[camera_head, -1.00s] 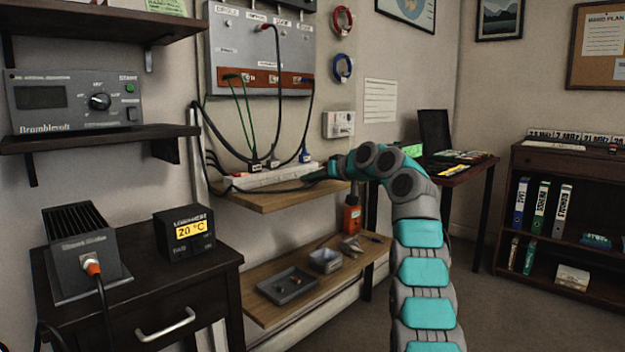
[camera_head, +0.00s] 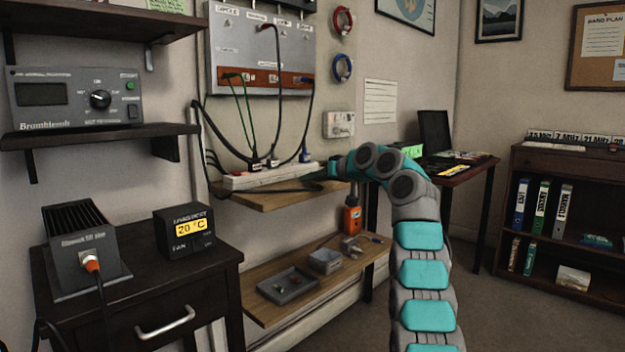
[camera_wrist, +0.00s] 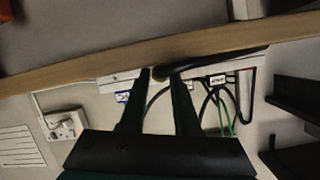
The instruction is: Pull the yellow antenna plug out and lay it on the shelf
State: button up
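No yellow plug can be made out in either view. A black cable (camera_head: 260,190) loops down from the left and lies along the upper wooden shelf (camera_head: 290,198), toward my gripper (camera_head: 316,180). In the wrist view, the two fingers of my gripper (camera_wrist: 161,74) stand apart at the shelf's edge (camera_wrist: 100,70). The dark, thick end of the cable (camera_wrist: 215,62) lies by the fingertips. I cannot tell whether the fingers grip it or only stand around it.
A white socket strip (camera_head: 265,177) with several plugs lies at the back of the shelf. A grey panel (camera_head: 262,50) with green and black cables hangs above.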

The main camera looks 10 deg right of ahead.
jog(key=shift+o, duration=1.4)
jog(key=shift+w+f, duration=0.1)
jog(key=shift+f, duration=0.85)
jog(key=shift+d+f, duration=0.1)
jog(key=shift+f, duration=0.05)
jog(key=shift+g, duration=0.3)
jog(key=shift+w+d+r+p, duration=0.1)
jog(key=shift+d+r+p, duration=0.05)
jog(key=shift+r+p, duration=1.3)
jog(key=shift+r, duration=0.65)
jog(key=shift+o, duration=0.2)
jog(key=o, duration=0.5)
jog(key=shift+r, duration=0.1)
